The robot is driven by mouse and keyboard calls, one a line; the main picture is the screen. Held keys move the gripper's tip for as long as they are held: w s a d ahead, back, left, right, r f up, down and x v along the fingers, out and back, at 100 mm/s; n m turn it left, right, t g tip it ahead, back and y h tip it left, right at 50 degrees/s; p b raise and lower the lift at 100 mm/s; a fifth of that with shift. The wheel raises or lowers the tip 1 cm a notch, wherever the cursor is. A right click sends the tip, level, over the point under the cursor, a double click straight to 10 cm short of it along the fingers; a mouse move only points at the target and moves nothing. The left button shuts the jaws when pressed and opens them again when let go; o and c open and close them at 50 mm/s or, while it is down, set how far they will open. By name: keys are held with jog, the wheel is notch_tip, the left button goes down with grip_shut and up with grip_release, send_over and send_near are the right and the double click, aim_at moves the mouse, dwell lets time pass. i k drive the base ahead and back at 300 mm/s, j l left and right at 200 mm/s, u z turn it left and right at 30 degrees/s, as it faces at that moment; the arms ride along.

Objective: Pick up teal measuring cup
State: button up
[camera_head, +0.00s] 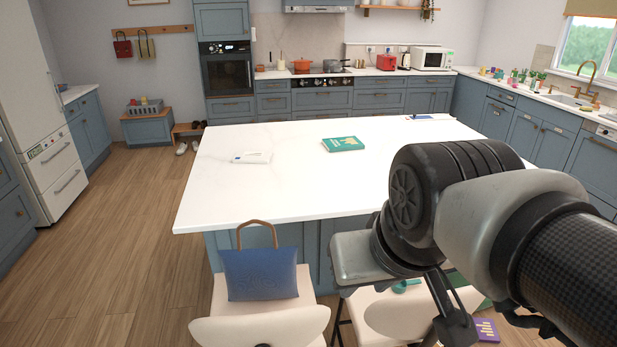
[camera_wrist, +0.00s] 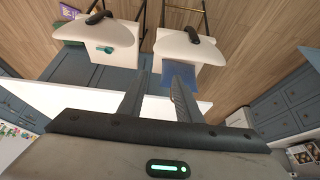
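The teal measuring cup (camera_head: 405,286) lies on the pale seat of the right-hand chair at the near side of the island, partly hidden by my arm in the head view. In the wrist view, the small teal cup (camera_wrist: 104,50) shows on the left chair's seat. My gripper (camera_wrist: 161,63) is open, with a clear gap between its two fingers and nothing held. It is apart from the cup, which lies up and to the left of the fingertips in the wrist view.
The white island top (camera_head: 300,185) holds a green book (camera_head: 343,144) and a white tube (camera_head: 251,157). A blue bag (camera_head: 261,272) stands on the left chair. A purple book (camera_head: 486,330) lies low beyond the right chair. Wooden floor at left is clear.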

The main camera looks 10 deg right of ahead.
aim_at(406, 285)
jog(key=i+l, duration=0.1)
jog(key=l, duration=0.35)
jog(key=i+l, duration=0.15)
jog(key=l, duration=0.35)
jog(key=i+l, duration=0.1)
jog(key=l, duration=0.35)
jog(key=i+l, duration=0.1)
jog(key=l, duration=0.4)
